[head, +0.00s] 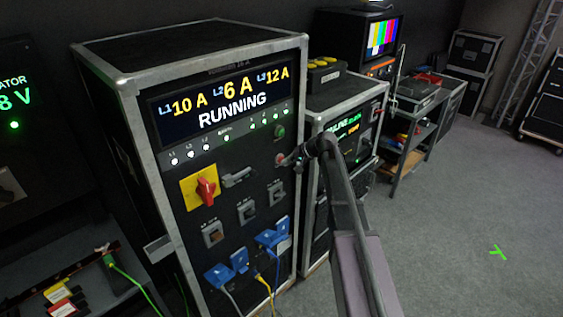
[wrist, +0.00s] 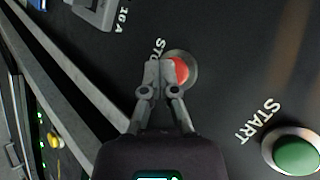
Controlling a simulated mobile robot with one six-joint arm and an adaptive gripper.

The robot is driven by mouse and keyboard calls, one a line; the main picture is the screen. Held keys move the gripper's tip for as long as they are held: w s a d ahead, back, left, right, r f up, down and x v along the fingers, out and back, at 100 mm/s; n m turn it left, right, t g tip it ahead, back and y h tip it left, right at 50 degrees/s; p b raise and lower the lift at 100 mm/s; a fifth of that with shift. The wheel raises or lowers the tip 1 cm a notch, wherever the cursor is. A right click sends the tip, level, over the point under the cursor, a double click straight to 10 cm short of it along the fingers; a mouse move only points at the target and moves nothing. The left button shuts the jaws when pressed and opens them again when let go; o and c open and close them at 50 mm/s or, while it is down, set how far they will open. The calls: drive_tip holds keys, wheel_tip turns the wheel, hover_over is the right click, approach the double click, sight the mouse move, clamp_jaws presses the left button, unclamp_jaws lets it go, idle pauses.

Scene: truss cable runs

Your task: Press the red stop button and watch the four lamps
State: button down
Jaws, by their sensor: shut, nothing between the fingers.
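The red stop button (wrist: 183,71) sits in a grey ring on the dark panel in the wrist view, beside white lettering partly hidden by my fingers. My gripper (wrist: 161,66) is shut and empty, its fingertips overlapping the button's left part; I cannot tell whether they touch it. In the head view the red button (head: 280,158) shows just left of my gripper (head: 290,158). A row of small lit green lamps (head: 264,124) runs below the display (head: 225,104), which reads RUNNING with L1 10 A, L2 6 A and L3 12 A.
The green START button (wrist: 296,153) is at the wrist view's lower right. On the cabinet, a red rotary switch (head: 206,189) on a yellow plate, a grey handle (head: 238,177) and blue plugs (head: 272,235) lie left of and below my gripper. Grey floor (head: 450,210) is open at right.

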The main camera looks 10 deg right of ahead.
idle(0.7)
drive_tip(key=shift+s+d, duration=0.4)
drive_tip(key=shift+s, duration=0.15)
drive_tip(key=shift+s+d, duration=0.1)
drive_tip(key=shift+s+d, duration=0.7)
drive_tip(key=shift+s, duration=0.3)
drive_tip(key=shift+s+d, duration=0.7)
drive_tip(key=shift+s, duration=0.25)
drive_tip(key=s+a+f+n+g+h, duration=0.1)
drive_tip(key=s+f+n+g+h, duration=0.1)
drive_tip(key=s, duration=1.1)
drive_tip(key=s+a+f+n+g+h, duration=0.1)
drive_tip(key=s+f+g+h, duration=0.2)
drive_tip(key=s, duration=1.1)
drive_tip(key=f+h, duration=0.1)
drive_tip(key=h, duration=0.2)
drive_tip(key=shift+s+f+n, duration=0.25)
drive_tip(key=shift+s+n, duration=0.05)
drive_tip(key=shift+n, duration=0.1)
